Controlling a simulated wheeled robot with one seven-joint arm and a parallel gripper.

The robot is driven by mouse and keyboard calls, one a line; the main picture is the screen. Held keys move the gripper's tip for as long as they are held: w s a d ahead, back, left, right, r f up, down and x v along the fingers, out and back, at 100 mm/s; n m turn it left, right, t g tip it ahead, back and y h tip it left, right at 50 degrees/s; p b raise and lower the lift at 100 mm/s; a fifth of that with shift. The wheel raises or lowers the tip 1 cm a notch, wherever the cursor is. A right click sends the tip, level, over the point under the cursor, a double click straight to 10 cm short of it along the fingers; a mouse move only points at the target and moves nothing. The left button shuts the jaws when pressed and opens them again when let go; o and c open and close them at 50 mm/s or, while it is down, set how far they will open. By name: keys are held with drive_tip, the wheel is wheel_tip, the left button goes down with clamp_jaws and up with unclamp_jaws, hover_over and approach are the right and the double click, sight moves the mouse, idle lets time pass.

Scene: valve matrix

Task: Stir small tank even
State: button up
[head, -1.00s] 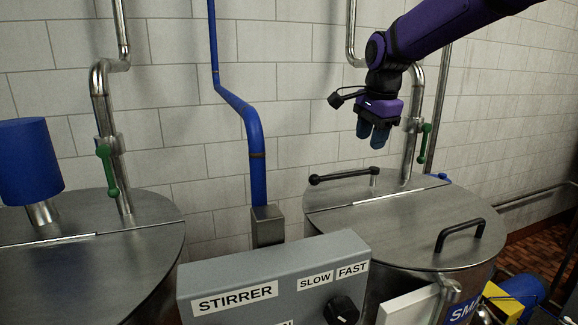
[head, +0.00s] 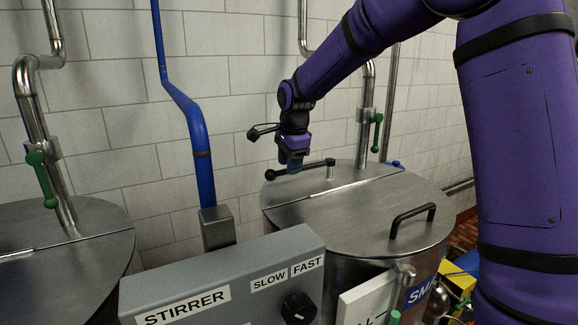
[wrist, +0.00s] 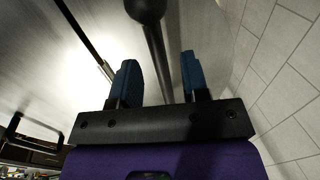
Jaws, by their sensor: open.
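The small tank (head: 345,222) is a round steel vessel with a split lid, at the right of the head view. A black stirring lever (head: 300,168) with a ball end lies across the back of its lid, on a short upright post. My gripper (head: 291,166) points down at the lever. In the wrist view the lever's rod (wrist: 157,60) runs between the two blue fingers (wrist: 160,80), which are open with gaps at both sides. Whether the fingers have come down fully around the rod I cannot tell.
A grey control box (head: 225,280) marked STIRRER, with a SLOW/FAST knob (head: 298,308), stands in front. A lid handle (head: 412,219) rises at the tank's front right. A steel pipe with a green valve handle (head: 377,132) stands behind. A blue pipe (head: 190,118) runs left.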

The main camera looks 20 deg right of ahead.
drive_tip(key=shift+w+f, duration=0.1)
drive_tip(key=shift+f, duration=0.45)
clamp_jaws()
